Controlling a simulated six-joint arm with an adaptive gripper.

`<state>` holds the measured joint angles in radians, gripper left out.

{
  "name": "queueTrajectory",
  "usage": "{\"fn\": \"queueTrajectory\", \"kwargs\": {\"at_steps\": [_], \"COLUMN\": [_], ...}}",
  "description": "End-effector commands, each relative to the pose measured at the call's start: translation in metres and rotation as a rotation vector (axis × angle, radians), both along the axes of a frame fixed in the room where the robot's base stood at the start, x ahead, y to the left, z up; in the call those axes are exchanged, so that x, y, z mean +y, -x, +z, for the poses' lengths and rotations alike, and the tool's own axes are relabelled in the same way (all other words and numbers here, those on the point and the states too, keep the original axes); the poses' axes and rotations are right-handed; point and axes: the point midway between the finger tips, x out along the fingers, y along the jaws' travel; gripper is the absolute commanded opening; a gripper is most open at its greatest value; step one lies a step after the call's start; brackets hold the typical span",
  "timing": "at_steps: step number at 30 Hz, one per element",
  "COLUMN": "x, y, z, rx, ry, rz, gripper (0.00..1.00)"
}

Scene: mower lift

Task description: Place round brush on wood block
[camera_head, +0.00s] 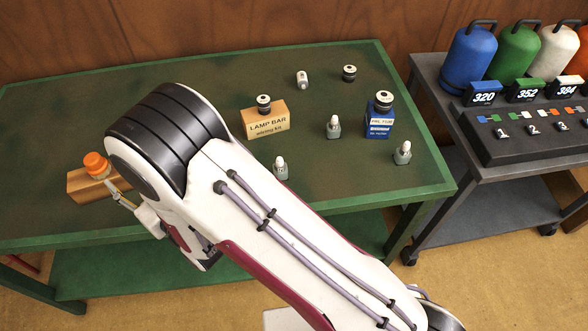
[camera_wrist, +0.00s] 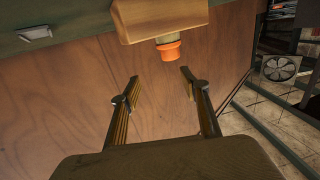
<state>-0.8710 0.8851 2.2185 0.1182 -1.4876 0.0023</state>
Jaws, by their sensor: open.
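A wood block (camera_head: 82,187) lies at the left of the green table. A short piece with an orange cap (camera_head: 96,163), apparently the round brush, stands upright on it. In the wrist view the wood block (camera_wrist: 150,18) is at the top, with the orange-capped piece (camera_wrist: 168,52) against it and a pale part between cap and block. My gripper (camera_wrist: 160,76) is open, with nothing between its fingers. The orange cap shows just beyond the fingertips, apart from them. In the head view my arm hides part of the gripper.
A lamp bar box (camera_head: 265,122) and a blue box (camera_head: 379,122) bear black-and-white round pieces. Small bottles (camera_head: 334,127) and other round pieces (camera_head: 349,72) stand near them. A grey cart (camera_head: 430,80) with coloured tanks is at the right. The table's back left is clear.

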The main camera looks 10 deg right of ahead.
Motion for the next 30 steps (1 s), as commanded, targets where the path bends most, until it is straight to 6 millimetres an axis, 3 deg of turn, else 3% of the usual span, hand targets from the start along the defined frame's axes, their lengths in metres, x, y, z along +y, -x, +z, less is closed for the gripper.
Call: {"fn": "queueTrajectory", "kwargs": {"at_steps": [6, 15, 23, 30], "x": [-0.026, -0.075, -0.126, -0.177], "y": [-0.031, -0.062, -0.075, -0.074], "z": [0.029, 0.065, 0.095, 0.120], "rx": [0.059, 0.159, 0.248, 0.331], "ry": [0.037, 0.100, 0.150, 0.193], "rz": [-0.058, -0.136, -0.203, -0.263], "gripper": [0.45, 0.45, 0.45, 0.45]}}
